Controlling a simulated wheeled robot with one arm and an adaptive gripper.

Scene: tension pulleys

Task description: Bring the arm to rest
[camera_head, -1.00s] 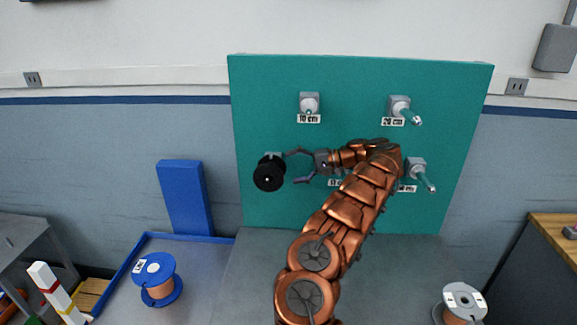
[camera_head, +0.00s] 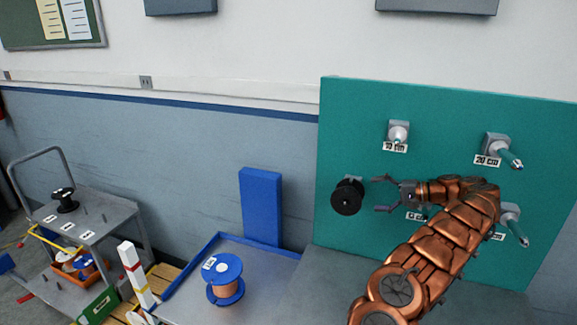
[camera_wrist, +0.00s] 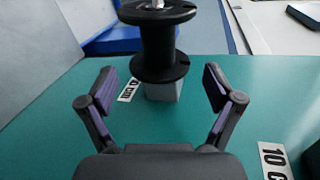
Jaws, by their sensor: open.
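My copper-coloured arm (camera_head: 440,240) reaches up in front of a green board (camera_head: 345,110). My gripper (camera_head: 377,194) is open and empty, its two fingers spread apart. It is just to the right of a black spool (camera_head: 347,197) mounted on the board's left side. In the wrist view the same spool (camera_wrist: 158,45) is ahead of my open gripper (camera_wrist: 159,82), beyond the fingertips and not held. My arm partly hides the lower board and its labels.
Grey pegs stick out of the board, at the top (camera_head: 397,132), top right (camera_head: 500,150) and lower right (camera_head: 511,225). Lower left are a blue spool (camera_head: 225,280), a blue block (camera_head: 261,205) and a grey cart (camera_head: 100,215) with another black spool (camera_head: 65,200).

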